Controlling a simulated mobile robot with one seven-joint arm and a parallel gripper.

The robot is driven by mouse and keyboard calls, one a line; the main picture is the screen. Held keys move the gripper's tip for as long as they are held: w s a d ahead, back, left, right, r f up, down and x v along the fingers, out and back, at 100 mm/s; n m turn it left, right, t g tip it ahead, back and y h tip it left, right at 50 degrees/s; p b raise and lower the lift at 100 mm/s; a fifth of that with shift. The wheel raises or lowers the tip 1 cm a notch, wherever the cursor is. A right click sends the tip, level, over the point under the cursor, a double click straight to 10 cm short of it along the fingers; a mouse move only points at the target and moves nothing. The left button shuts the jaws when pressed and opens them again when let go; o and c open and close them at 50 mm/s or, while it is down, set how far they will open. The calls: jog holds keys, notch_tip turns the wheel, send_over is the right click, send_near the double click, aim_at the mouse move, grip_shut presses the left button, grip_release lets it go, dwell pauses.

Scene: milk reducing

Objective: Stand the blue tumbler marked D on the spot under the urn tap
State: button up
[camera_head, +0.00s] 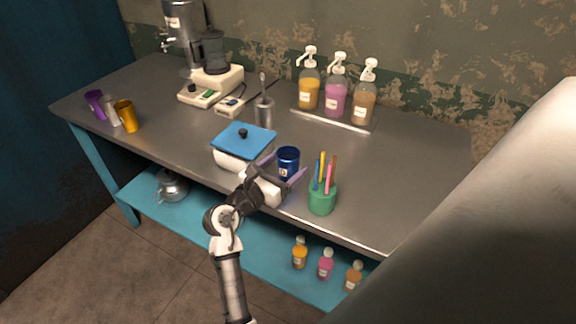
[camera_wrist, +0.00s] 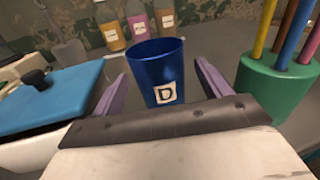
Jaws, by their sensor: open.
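The blue tumbler (camera_head: 288,162) stands upright on the table near its front edge. In the wrist view the tumbler (camera_wrist: 157,72) shows its white label with a D. My gripper (camera_head: 282,168) is open, with its purple fingers on either side of the tumbler; in the wrist view my gripper (camera_wrist: 160,84) shows gaps between the fingers and the tumbler. The steel urn (camera_head: 183,28) stands at the far left back of the table. Its tap and the spot under it are too small or hidden to make out.
A blue-lidded white container (camera_head: 243,143) is close left of the tumbler, and a green pen cup (camera_head: 322,197) close right. A grey holder (camera_head: 264,112), a blender on a scale-like base (camera_head: 218,84), pump bottles (camera_head: 336,97) and purple, grey and orange tumblers (camera_head: 126,116) stand farther off.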

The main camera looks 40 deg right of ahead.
aim_at(294, 158)
jog(key=d, duration=0.3)
jog(key=shift+w+d+r, duration=0.15)
jog(key=shift+w+d, duration=0.05)
jog(key=shift+w, duration=0.15)
jog(key=c, duration=1.2)
jog(key=shift+r, duration=0.1)
notch_tip(294, 158, up, 20)
jog(key=shift+f, duration=0.1)
